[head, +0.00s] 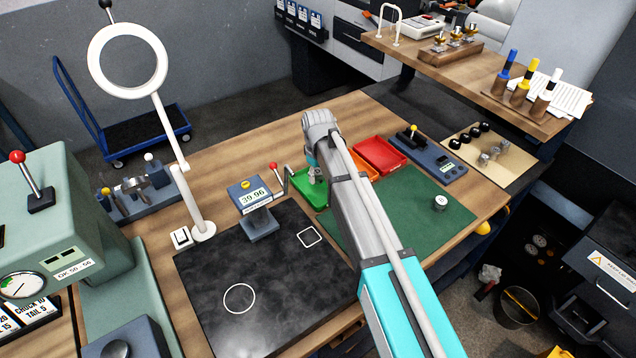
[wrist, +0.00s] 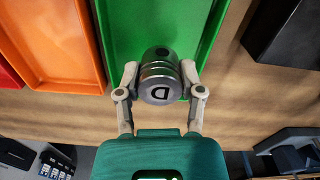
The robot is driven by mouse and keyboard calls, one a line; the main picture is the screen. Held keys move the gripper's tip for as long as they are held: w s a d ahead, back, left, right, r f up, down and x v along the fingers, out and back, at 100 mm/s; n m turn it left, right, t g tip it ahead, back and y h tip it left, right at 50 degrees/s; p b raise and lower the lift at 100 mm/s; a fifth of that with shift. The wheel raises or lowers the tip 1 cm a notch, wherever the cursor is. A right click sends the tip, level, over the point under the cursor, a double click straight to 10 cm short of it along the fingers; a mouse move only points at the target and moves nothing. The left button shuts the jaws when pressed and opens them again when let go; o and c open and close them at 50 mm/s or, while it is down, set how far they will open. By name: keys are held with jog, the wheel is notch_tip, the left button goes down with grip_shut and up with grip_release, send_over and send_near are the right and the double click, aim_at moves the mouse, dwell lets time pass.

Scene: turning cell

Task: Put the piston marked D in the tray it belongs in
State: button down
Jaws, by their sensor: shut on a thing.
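The piston marked D (wrist: 160,88) is a grey metal cylinder with grooves round it. In the wrist view my gripper (wrist: 159,74) is shut on it, with a finger on each side, and the letter faces the camera. The green tray (wrist: 121,62) lies behind the piston in that view; the gap between them is hard to judge. In the head view my gripper (head: 317,175) is over the green tray (head: 306,191), partly hidden by my arm. The orange tray (wrist: 45,40) is beside it, and the red tray (head: 380,154) lies further right in the head view.
Another piston (head: 440,202) stands on the green mat (head: 410,215). A gauge reading 39.96 (head: 254,198) stands left of the green tray, on a dark mat (head: 270,290). A lever with a red knob (head: 277,175) is close to that tray. A ring lamp (head: 160,110) rises at the left.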

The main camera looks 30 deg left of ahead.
aim_at(317, 188)
jog(key=shift+w+a+f+b, duration=0.15)
jog(key=shift+f+b, duration=0.15)
jog(key=shift+f, duration=0.1)
jog(key=shift+w+a+f+b, duration=0.1)
jog(key=shift+a+f+b, duration=0.05)
jog(key=shift+f+b, duration=1.3)
jog(key=shift+f, duration=0.05)
jog(key=shift+f, duration=0.1)
jog(key=shift+c, duration=1.1)
grip_release()
notch_tip(317, 188, up, 12)
jog(key=p, duration=1.2)
jog(key=shift+d, duration=0.15)
